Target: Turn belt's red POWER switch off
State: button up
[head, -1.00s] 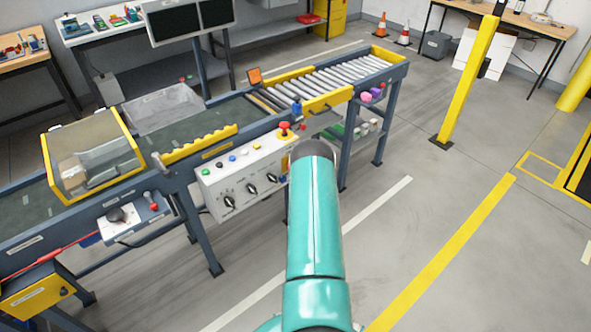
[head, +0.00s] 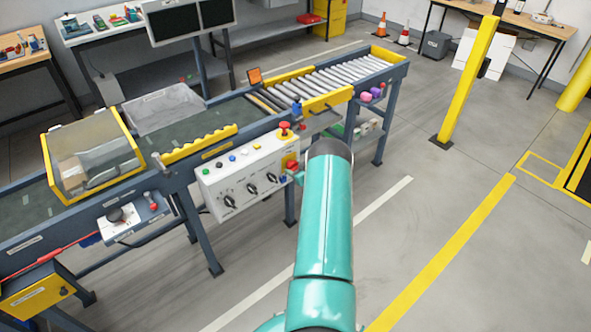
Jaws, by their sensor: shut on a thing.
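The red POWER switch (head: 292,166) sits on a yellow plate at the right end of the white control panel (head: 238,180) on the belt's side. My gripper (head: 296,176) reaches the panel at this switch and is shut on it. Only a small part of the gripper shows; my teal arm hides the rest, so the exact grip and the switch's angle cannot be told. A red mushroom button (head: 284,127) stands on a yellow base on top of the panel, apart from my gripper.
The panel also carries black knobs (head: 251,190) and small coloured buttons. The conveyor (head: 210,142) runs behind it, with a clear-sided yellow guard (head: 92,158) at left and rollers at right. The floor at right is clear up to a yellow post (head: 466,85).

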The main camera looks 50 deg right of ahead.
jog(key=shift+m+y, duration=0.3)
jog(key=shift+m, duration=0.1)
jog(key=o, duration=1)
jog(key=shift+c, duration=0.2)
jog(key=v, duration=1.3)
jog(key=shift+s+r, duration=0.2)
jog(key=shift+s, duration=0.15)
